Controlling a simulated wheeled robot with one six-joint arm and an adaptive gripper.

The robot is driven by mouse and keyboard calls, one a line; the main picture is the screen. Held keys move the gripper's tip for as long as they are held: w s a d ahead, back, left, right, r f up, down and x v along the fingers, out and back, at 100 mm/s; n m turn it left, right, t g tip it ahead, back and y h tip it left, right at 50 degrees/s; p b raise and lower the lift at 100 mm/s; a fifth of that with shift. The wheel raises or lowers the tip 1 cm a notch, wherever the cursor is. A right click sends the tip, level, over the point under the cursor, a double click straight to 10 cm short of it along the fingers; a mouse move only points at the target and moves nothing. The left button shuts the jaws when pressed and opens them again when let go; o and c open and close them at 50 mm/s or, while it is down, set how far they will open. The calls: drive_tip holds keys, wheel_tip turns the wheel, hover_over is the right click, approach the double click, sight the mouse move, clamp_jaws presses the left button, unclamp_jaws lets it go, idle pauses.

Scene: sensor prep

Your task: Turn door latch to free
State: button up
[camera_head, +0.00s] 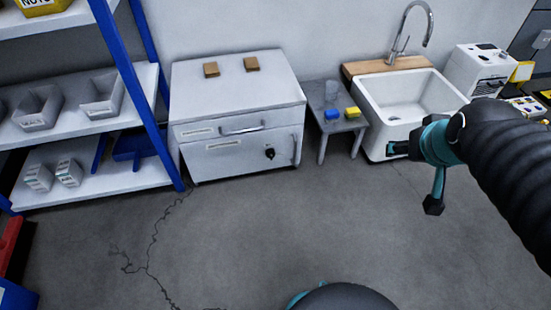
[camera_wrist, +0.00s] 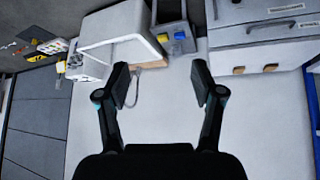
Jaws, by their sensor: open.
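The door latch (camera_head: 269,153) is a small black knob on the lower door (camera_head: 235,158) of a white cabinet (camera_head: 238,85). A vertical handle (camera_head: 294,150) stands right of the latch on that door. My gripper (camera_head: 414,178) is at the right in the head view, in front of the sink and well apart from the latch. In the wrist view my gripper (camera_wrist: 161,84) is open, with nothing between its fingers. The cabinet (camera_wrist: 265,62) shows at the upper right there, but I cannot make out the latch.
Two brown blocks (camera_head: 231,67) lie on the cabinet top. A small grey table (camera_head: 345,123) with a blue and a yellow block stands between cabinet and sink (camera_head: 408,105). A blue-framed shelf (camera_head: 128,75) stands at the left. The floor (camera_head: 260,235) before the cabinet is clear.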

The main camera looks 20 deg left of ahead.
drive_tip(key=w+a+f+n+t+y+b, duration=0.1)
drive_tip(key=w+a+f+n+t+b, duration=0.15)
drive_tip(key=w+a+f, duration=0.7)
drive_tip(key=w+a+f+n+t+y+b, duration=0.1)
drive_tip(key=w+a+f+n, duration=0.35)
drive_tip(key=w, duration=0.75)
drive_tip(key=w+a+f+t+y+b, duration=0.2)
drive_tip(key=w+a+f, duration=0.2)
drive_tip(key=a+f, duration=0.7)
drive_tip(key=n+t+y+b, duration=0.3)
drive_tip(key=n+b, duration=0.2)
drive_tip(key=n, duration=0.2)
approach(270, 158)
drive_tip(key=x, duration=0.6)
drive_tip(key=r+x, duration=0.1)
drive_tip(key=x, duration=0.2)
drive_tip(key=shift+w+r, duration=0.1)
drive_tip(key=shift+w, duration=0.15)
drive_tip(key=c, duration=1.1)
drive_tip(key=shift+c, duration=0.2)
